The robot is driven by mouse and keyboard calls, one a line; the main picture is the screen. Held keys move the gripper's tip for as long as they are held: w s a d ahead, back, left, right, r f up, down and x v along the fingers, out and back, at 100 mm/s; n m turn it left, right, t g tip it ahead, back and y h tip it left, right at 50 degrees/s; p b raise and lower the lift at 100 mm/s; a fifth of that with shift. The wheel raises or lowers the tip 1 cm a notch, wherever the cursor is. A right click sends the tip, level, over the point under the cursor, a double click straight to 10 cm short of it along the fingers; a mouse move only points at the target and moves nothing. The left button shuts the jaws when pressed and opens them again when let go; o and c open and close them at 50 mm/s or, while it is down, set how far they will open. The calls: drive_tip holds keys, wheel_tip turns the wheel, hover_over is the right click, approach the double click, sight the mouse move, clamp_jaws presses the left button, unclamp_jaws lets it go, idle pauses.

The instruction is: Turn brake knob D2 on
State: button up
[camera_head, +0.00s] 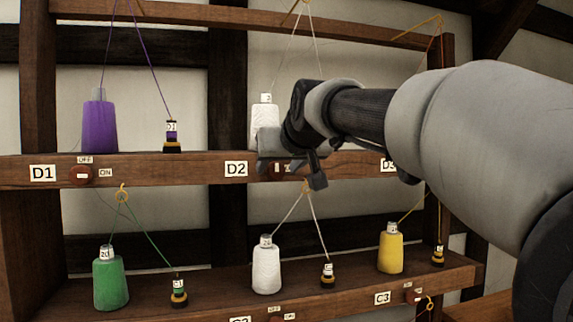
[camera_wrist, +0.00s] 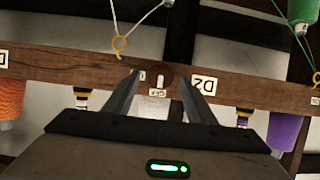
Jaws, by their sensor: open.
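The D2 brake knob is a dark red round knob that shows in the wrist view (camera_wrist: 167,74), on the wooden rail between my fingertips. A pale mark on it seems to point to the small OFF label (camera_wrist: 157,92). The ON label (camera_wrist: 140,76) is partly behind one finger. The D2 plate (camera_wrist: 205,87) sits beside the knob, and also shows in the head view (camera_head: 236,169). My gripper (camera_wrist: 160,76) is open, its two fingers on either side of the knob. I cannot tell whether they touch it.
A white spool (camera_head: 264,118) stands on the rail close behind my gripper. A purple spool (camera_head: 100,125) and knob D1 (camera_head: 82,175) are to the left. Green (camera_head: 110,280), white (camera_head: 266,268) and yellow (camera_head: 391,252) spools stand on the lower shelf, with threads running up.

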drive_tip(key=shift+w+a+f, duration=0.15)
drive_tip(key=shift+w, duration=0.25)
drive_tip(key=shift+c, duration=0.2)
drive_tip(key=c, duration=1)
